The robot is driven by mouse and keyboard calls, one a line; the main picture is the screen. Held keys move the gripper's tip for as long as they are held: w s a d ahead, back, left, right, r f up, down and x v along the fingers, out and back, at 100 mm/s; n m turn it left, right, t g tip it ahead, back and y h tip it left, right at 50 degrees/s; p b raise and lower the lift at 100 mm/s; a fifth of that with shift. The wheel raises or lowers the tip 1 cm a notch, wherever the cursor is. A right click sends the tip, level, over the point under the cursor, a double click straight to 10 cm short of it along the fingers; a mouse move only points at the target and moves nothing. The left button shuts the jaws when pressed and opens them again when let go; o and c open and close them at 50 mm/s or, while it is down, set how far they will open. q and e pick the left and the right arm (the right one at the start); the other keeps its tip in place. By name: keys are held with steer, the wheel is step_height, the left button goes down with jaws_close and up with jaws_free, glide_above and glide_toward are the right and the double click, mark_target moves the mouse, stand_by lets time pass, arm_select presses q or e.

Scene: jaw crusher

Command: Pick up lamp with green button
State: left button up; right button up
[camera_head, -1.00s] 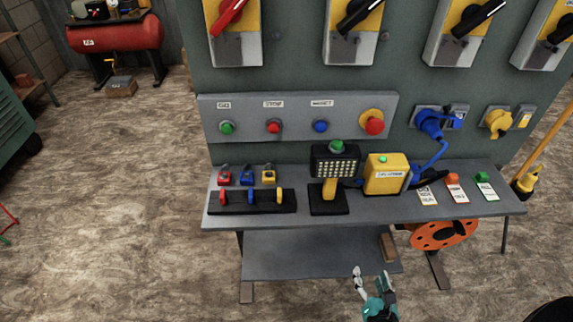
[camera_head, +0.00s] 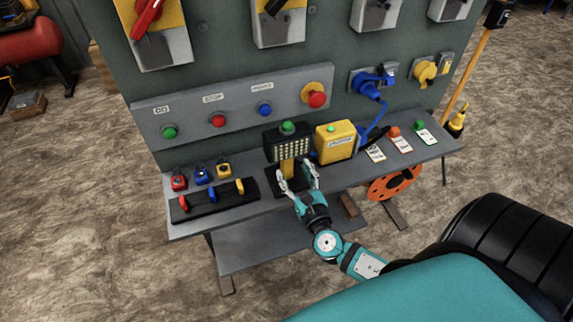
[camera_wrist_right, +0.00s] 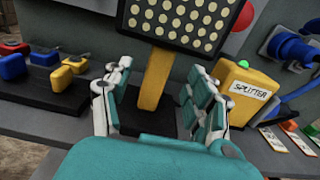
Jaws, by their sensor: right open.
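The lamp (camera_head: 288,144) stands upright on the grey bench, with a black head of many round lights, a green button (camera_head: 288,127) on top, a yellow stem and a black base. In the right wrist view the lamp's yellow stem (camera_wrist_right: 156,80) rises between my open fingers, a little beyond them. My right gripper (camera_head: 298,178) is open and empty in front of the stem; its fingers hide part of the base. I cannot tell whether a finger touches the lamp. My left gripper is not in view.
A yellow splitter box (camera_head: 336,142) stands close right of the lamp. A black rack (camera_head: 215,201) and several padlocks lie to the left. Tags (camera_head: 400,144) lie at the right of the bench (camera_head: 186,228). The button panel (camera_head: 190,122) is behind.

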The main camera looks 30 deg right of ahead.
mark_target(289, 161)
steer(key=x, duration=0.6)
steer(key=shift+w+p, duration=0.1)
steer(key=shift+p, duration=0.3)
jaws_close()
steer(key=shift+r, duration=0.15)
